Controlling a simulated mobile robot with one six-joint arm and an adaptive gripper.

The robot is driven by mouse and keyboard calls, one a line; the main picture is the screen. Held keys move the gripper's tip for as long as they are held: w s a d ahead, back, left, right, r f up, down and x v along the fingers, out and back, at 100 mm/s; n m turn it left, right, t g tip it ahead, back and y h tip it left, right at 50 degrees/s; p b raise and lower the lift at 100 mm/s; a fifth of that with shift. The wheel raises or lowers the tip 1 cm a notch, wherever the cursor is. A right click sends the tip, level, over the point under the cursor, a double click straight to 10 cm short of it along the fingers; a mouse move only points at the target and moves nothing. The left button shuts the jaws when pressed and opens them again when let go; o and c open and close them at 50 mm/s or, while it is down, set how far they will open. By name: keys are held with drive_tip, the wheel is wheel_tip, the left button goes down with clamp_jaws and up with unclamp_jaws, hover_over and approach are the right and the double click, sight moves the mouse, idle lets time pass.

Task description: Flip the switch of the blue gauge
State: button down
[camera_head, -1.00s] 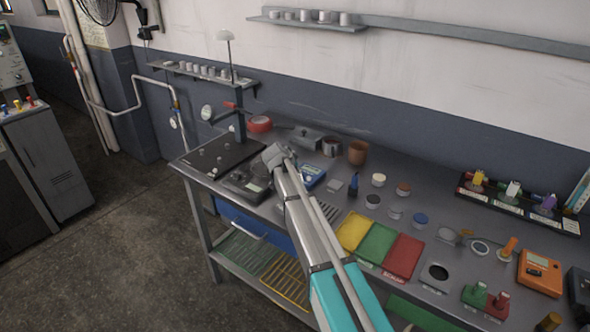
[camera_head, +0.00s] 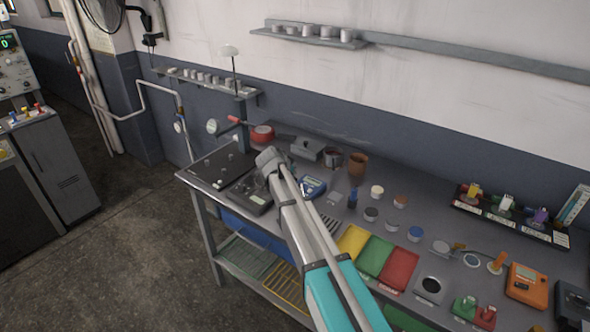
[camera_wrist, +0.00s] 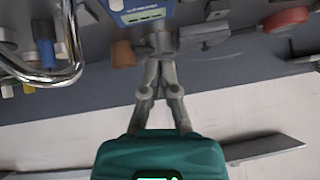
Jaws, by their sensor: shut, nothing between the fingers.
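The blue gauge (camera_head: 314,186) lies on the grey workbench, just right of my arm in the head view. In the wrist view the blue gauge (camera_wrist: 142,12) shows at the top edge, with a pale display on its face. Its upper part is cut off there, and I cannot make out its switch in either view. My gripper (camera_wrist: 161,66) is shut and empty. In the head view my arm hides the fingers.
A dark panel (camera_head: 217,165) and a grey device (camera_head: 252,195) lie left of the gauge. The wall is close behind the bench.

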drive_tip(key=shift+p+v, duration=0.7)
drive_tip(key=shift+v, duration=0.7)
